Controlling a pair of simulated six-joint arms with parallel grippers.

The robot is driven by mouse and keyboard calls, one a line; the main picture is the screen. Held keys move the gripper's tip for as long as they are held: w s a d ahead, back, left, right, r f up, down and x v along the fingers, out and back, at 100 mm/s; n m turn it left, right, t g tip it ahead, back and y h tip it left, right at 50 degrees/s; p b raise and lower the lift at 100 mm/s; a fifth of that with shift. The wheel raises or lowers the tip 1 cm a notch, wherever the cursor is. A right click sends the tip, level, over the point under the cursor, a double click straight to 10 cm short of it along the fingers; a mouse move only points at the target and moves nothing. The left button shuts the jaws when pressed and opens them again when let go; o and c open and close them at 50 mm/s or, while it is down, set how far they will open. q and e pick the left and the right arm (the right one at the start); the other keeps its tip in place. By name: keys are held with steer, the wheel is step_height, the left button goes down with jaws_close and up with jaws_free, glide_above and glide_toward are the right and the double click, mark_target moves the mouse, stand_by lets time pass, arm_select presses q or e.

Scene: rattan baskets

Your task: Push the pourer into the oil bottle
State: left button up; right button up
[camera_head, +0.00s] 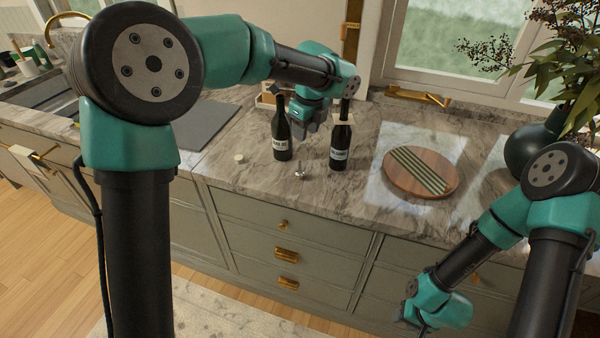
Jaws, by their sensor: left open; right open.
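The labels are too small to read, so I cannot tell which one is the oil bottle. A small metallic piece (300,172), apparently the pourer, is on the counter in front of and between them. My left gripper (299,132) is open, pointing down between the bottles, above and behind the small piece. My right gripper (420,328) is open and low, in front of the drawers, away from the bottles.
A small pale round stopper (239,158) lies left of the bottles. A round wooden board (399,183) with green striped strips is to the right. A dark vase (528,150) with branches stands at the far right. The counter's front strip is mostly clear.

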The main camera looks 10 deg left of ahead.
arm_select(q)
glide_above(299, 172)
steer(key=f, duration=0.6)
steer(key=d+f, duration=0.1)
steer(key=f, duration=0.2)
steer(key=shift+f, duration=0.35)
steer(key=shift+f, duration=0.1)
steer(key=shift+w+a+f, duration=0.1)
steer(key=shift+a+f, duration=0.1)
steer(key=shift+f, duration=0.6)
steer(key=shift+w+a+f, duration=0.15)
steer(key=shift+f, duration=0.7)
steer(key=shift+w+a+f, duration=0.1)
steer(key=shift+a+f, duration=0.1)
steer(key=shift+f, duration=0.6)
steer(key=shift+c, duration=0.3)
jaws_close()
